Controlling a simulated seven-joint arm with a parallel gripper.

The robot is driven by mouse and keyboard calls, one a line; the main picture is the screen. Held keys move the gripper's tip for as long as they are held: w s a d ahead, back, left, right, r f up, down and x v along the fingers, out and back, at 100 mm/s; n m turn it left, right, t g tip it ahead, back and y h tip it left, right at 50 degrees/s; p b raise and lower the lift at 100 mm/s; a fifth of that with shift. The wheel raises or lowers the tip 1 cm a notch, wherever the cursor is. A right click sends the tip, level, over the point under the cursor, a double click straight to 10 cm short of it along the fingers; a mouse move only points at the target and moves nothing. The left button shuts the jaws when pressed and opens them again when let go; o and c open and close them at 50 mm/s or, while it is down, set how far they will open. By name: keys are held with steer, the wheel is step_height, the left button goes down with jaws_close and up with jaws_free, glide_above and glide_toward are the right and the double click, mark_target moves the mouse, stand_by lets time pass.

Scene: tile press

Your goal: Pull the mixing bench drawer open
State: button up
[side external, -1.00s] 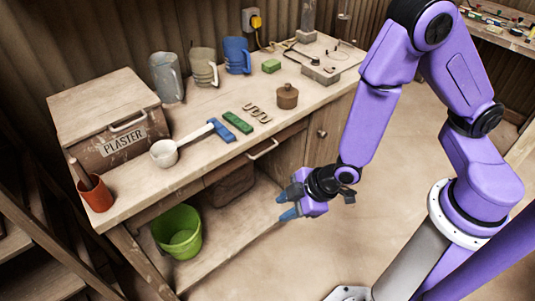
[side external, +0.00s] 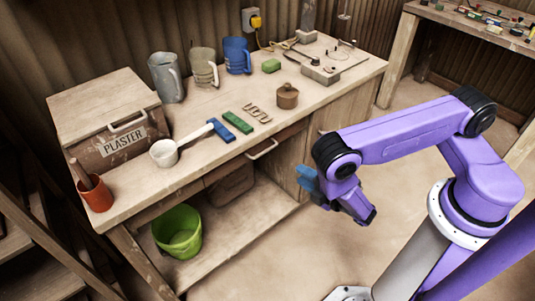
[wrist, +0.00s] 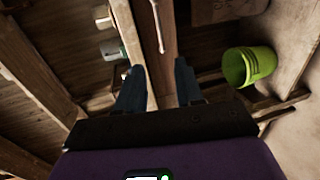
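The mixing bench drawer (side external: 238,166) sits under the bench top, its front looking flush with the bench. Its pale bar handle (side external: 262,149) is on the front face. The drawer front (wrist: 151,55) and handle (wrist: 157,25) also show upright in the wrist view, ahead of my fingers. My gripper (side external: 308,182) is in front of the bench, right of and below the handle in the side view, with blue fingers toward the bench. In the wrist view my gripper (wrist: 160,82) is open, its fingers spread with nothing between them. It is apart from the handle.
A green bucket (side external: 177,232) is on the lower shelf. The floor in front of the bench is clear.

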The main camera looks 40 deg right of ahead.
steer(key=x, duration=1.7)
jaws_close()
stand_by(1.1)
